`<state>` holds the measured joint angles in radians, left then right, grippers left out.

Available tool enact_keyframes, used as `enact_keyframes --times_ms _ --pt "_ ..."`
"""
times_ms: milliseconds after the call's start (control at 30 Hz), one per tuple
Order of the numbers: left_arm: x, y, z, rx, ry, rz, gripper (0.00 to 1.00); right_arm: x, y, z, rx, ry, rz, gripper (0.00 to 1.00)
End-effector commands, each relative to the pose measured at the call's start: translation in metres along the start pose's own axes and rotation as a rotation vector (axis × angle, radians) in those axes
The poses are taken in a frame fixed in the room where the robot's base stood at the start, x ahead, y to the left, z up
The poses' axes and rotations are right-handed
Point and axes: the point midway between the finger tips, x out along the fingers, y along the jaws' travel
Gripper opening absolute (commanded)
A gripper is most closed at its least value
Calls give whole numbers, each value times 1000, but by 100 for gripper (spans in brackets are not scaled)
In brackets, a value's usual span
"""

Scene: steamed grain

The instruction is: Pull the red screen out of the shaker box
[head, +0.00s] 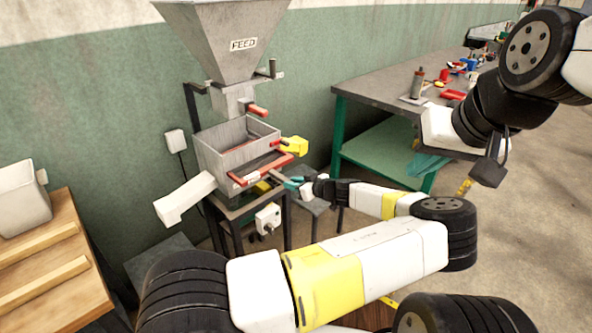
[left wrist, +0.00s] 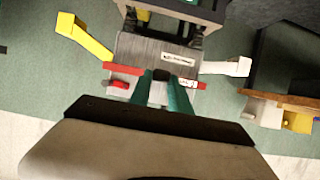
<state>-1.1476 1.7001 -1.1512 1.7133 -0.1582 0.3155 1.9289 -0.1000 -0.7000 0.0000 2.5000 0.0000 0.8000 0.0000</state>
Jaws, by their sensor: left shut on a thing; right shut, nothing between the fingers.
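The grey metal shaker box (head: 228,147) stands on a dark stand below the feed hopper. The red screen (head: 250,177) shows as a red-edged frame at the box's open front, partly sticking out. My left gripper (head: 284,180), with teal fingers, is shut on its front edge. In the left wrist view, the fingers (left wrist: 162,84) close at a red bar of the screen (left wrist: 122,69); the exact contact is hidden between them. My right gripper (head: 428,165) is shut and empty, well to the right, in front of the workbench.
The feed hopper (head: 225,40) is above the box. A white chute (head: 184,198) juts out left and a yellow spout (head: 293,146) right. The workbench (head: 390,92) with small items stands right, a wooden table (head: 50,262) left. Open floor lies at the right.

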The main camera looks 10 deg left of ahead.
Motion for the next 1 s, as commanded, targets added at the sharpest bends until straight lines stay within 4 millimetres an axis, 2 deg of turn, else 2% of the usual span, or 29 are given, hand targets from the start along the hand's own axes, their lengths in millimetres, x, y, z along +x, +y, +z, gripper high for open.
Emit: enact_keyframes --times_ms 167,567,1000 --pt "-7 -1 2 0 2 -2 0 0 0 0 0 0 0 0" --pt "-11 0 4 0 2 -1 0 0 0 0 0 0 0 0" --pt "-40 0 16 1 2 0 0 0 0 0 0 0 0 0"
